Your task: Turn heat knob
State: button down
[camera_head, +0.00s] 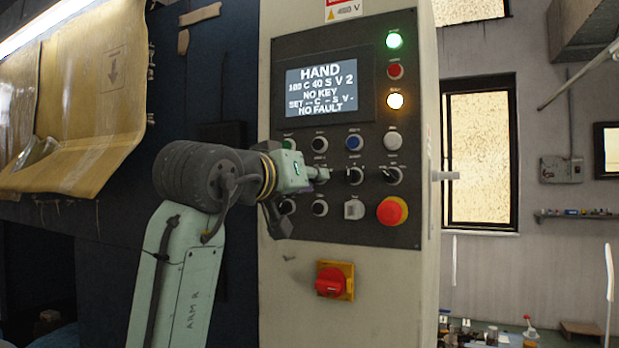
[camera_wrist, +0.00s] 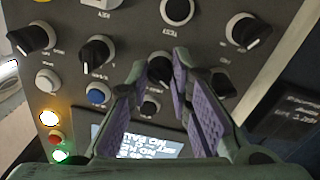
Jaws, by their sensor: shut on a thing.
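My gripper (camera_head: 319,174) reaches in from the left to the second row of controls on the dark control panel (camera_head: 375,240). In the wrist view my gripper (camera_wrist: 160,62) has its purple-padded fingers on both sides of a black knob (camera_wrist: 159,71), shut on it. That knob's label cannot be read, so I cannot confirm that it is the heat knob. In the head view my fingers mostly hide it. The display (camera_head: 321,89) reads HAND, a line with C 40 S V 2, NO KEY, a SET line and NO FAULT.
Black knobs (camera_head: 354,175) and (camera_head: 392,175) sit to the right in the same row. A red emergency button (camera_head: 392,211) is lower right, and a red rotary switch (camera_head: 334,281) is below the panel. Green (camera_head: 394,41) and amber (camera_head: 395,101) lamps glow.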

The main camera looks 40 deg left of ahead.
jog(key=shift+m, duration=0.3)
jog(key=m, duration=1.1)
jog(key=m+y, duration=0.1)
jog(key=m, duration=1)
jog(key=shift+r+m+g, duration=0.1)
jog(key=shift+m+g, duration=0.2)
dwell(0.4)
jog(key=c, duration=1.4)
grip_release()
jog(key=shift+c, duration=0.2)
